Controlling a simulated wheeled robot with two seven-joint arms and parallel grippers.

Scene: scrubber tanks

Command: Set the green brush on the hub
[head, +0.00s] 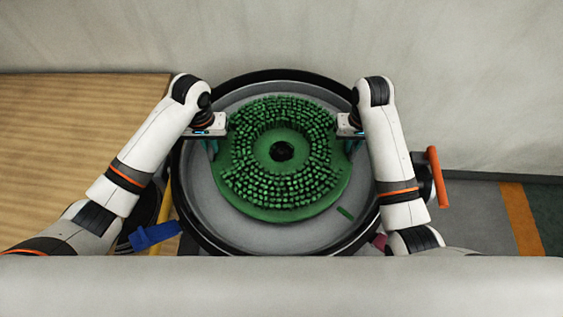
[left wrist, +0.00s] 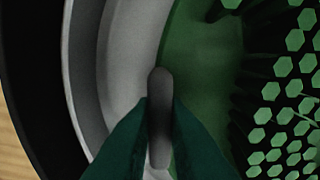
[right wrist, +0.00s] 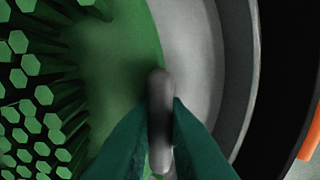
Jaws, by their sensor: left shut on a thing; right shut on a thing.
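The green brush (head: 265,207) is a round disc with bristle tufts facing up and a dark hole in its middle. It lies inside a round grey housing with a black rim (head: 260,236). My left gripper (head: 214,146) is at the brush's left edge, shut on a grey upright tab (left wrist: 160,115). My right gripper (head: 352,146) is at the right edge, shut on a matching grey tab (right wrist: 160,115). The hub is hidden beneath the brush; only the dark centre hole (head: 282,152) shows. I cannot tell whether the brush rests on anything below.
An orange handle (head: 437,177) stands right of the rim. A blue item (head: 154,236) and a yellow bar are at lower left. A wall (head: 270,35) closes the back; a wooden surface (head: 70,125) lies left.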

